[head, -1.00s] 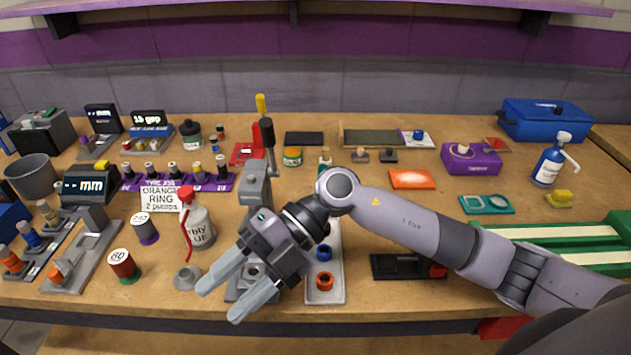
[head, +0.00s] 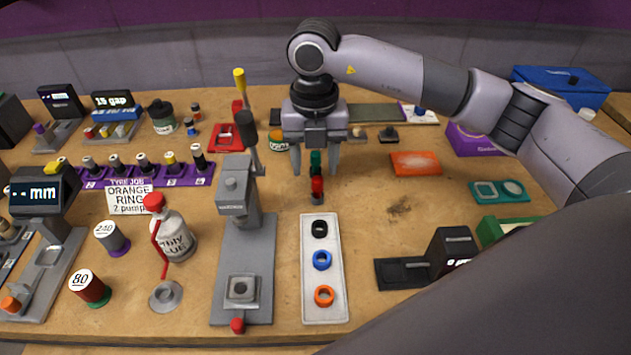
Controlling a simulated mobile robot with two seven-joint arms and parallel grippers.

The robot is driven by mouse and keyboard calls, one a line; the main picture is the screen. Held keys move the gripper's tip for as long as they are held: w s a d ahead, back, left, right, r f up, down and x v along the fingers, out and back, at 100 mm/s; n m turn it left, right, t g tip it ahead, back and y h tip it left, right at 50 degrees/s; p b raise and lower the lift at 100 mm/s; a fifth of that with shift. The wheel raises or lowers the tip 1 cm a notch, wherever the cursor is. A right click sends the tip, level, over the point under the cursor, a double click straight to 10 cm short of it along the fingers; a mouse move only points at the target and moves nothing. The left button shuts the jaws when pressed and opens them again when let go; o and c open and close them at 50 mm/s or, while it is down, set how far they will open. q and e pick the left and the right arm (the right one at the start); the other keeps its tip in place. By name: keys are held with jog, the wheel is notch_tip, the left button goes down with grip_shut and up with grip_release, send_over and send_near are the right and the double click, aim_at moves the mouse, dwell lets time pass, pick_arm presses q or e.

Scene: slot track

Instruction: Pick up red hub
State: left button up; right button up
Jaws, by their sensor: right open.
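A small red hub (head: 317,185) stands on the table in the middle of the head view, in a short row with a green piece (head: 316,158) behind it and a dark grey base in front. My right gripper (head: 315,170) points down over this row, open, with one finger to the left and one to the right. The fingertips are apart, and the green piece shows between them. The red hub appears just in front of the fingertips. I cannot tell the fingertips' exact height. My left gripper is not in view.
A white tray (head: 309,268) with black, blue and orange rings lies in front. A grey press (head: 235,200) with a tall lever stands left. An orange pad (head: 415,164) lies right. My arm crosses the right side.

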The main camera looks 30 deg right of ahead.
aim_at(318, 179)
jog(key=f, duration=0.4)
jog(key=shift+s+d+f+p, duration=0.2)
jog(key=shift+f+p, duration=0.1)
jog(key=shift+f, duration=0.1)
grip_shut()
jog(key=shift+r, duration=0.1)
